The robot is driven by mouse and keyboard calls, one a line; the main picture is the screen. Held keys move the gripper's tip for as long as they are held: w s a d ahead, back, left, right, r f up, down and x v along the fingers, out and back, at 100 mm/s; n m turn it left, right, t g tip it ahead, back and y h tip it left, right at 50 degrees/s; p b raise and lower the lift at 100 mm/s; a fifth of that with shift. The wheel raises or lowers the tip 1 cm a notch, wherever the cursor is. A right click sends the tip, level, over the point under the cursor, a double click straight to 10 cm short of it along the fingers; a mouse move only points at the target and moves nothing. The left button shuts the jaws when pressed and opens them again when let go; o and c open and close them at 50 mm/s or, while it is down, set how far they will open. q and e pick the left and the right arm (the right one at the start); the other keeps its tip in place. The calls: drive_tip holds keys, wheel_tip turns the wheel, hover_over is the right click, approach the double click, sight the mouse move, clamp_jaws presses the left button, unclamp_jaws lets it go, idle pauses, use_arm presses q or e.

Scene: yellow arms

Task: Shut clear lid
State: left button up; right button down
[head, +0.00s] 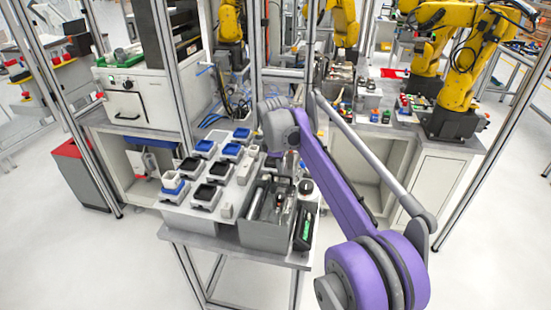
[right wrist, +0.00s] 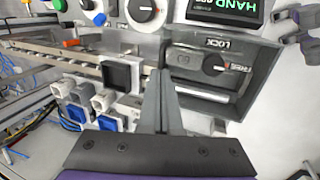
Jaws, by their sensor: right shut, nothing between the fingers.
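I cannot clearly make out a clear lid in either view. In the right wrist view, a dark grey housing (right wrist: 250,68) is marked LOCK and has a black knob (right wrist: 215,62). A pale strip runs along its near side; I cannot tell whether it belongs to a lid. My right gripper (right wrist: 160,76) is shut and empty, its tips overlapping the housing's left edge in the picture; contact cannot be told. In the head view my right arm reaches over the table to a grey open-topped box (head: 265,237). My left gripper is not in view.
A green-lettered display (right wrist: 226,8) and a dial (right wrist: 146,10) lie beyond the housing. Blue and black trays (head: 203,193) fill the table's left part. A white machine (head: 140,90) and yellow robot arms (head: 470,75) stand behind. Open floor lies in front.

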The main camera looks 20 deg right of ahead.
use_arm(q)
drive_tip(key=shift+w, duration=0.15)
use_arm(e)
drive_tip(key=shift+x, duration=1)
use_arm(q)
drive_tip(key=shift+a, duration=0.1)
use_arm(e)
drive_tip(key=shift+d, duration=0.1)
use_arm(q)
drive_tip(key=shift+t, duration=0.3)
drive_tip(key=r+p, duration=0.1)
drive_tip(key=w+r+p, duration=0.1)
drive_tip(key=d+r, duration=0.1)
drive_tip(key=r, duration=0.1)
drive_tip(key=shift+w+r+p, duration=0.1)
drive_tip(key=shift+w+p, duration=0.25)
drive_tip(key=shift+p, duration=0.05)
use_arm(e)
drive_tip(key=w+v, duration=0.1)
drive_tip(key=v, duration=1.3)
drive_tip(key=shift+d+r, duration=0.2)
drive_tip(key=shift+d, duration=0.15)
